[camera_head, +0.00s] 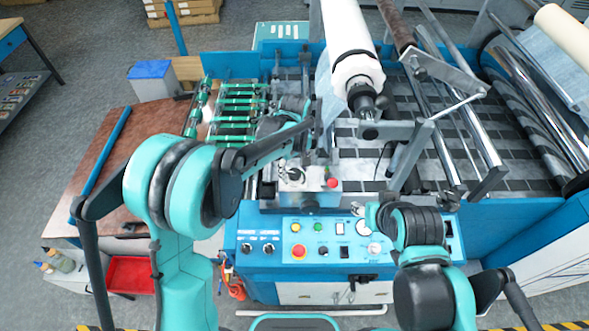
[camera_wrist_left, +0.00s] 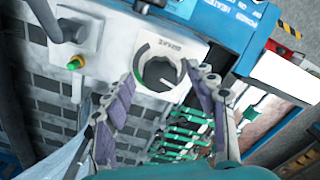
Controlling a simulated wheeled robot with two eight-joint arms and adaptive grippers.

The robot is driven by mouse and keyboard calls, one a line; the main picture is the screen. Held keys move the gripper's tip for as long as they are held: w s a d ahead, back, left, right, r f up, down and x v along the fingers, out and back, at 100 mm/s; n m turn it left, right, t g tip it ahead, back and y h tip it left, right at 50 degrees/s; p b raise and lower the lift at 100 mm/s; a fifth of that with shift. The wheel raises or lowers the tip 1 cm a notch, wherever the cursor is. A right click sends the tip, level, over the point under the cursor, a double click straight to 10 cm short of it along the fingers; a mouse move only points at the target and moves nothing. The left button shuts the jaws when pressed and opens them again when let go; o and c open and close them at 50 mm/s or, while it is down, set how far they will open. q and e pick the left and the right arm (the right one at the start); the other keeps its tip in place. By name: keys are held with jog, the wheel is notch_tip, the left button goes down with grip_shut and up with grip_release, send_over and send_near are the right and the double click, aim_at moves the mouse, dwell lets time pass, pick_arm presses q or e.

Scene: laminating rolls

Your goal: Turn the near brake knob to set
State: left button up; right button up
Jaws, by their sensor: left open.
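The near brake knob (camera_head: 293,175) is a dark round knob on the small pale control box (camera_head: 315,199) at the near edge of the machine bed. In the left wrist view, the knob (camera_wrist_left: 159,73) sits on a white plate with upside-down lettering, and a pale pointer mark runs toward the lower right. My left gripper (camera_head: 297,157) is over this box. In the left wrist view, its two purple-padded fingers (camera_wrist_left: 164,68) are open, with one tip on each side of the knob; contact cannot be told.
A red button (camera_head: 333,183) sits on the same box, right of the knob. The blue front panel (camera_head: 270,258) carries a yellow-ringed red button (camera_head: 298,252) and several switches. A white film roll (camera_head: 350,50) and metal rollers stand beyond. A brown table (camera_head: 125,165) lies left.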

pick_arm(q)
jog(key=c, duration=1.2)
jog(key=shift+o, duration=0.2)
jog(key=shift+m, duration=0.3)
jog(key=m+b, duration=0.1)
jog(key=m, duration=0.1)
jog(key=shift+f+m+b, duration=0.1)
jog(key=shift+m+b, duration=0.2)
jog(key=shift+b, duration=0.1)
jog(key=m+b, duration=0.1)
jog(key=m, duration=0.2)
jog(key=shift+m, duration=0.4)
jog(key=m+b, duration=0.1)
jog(key=m, duration=0.2)
jog(key=shift+m+b, duration=0.7)
jog(key=shift+m, duration=1.5)
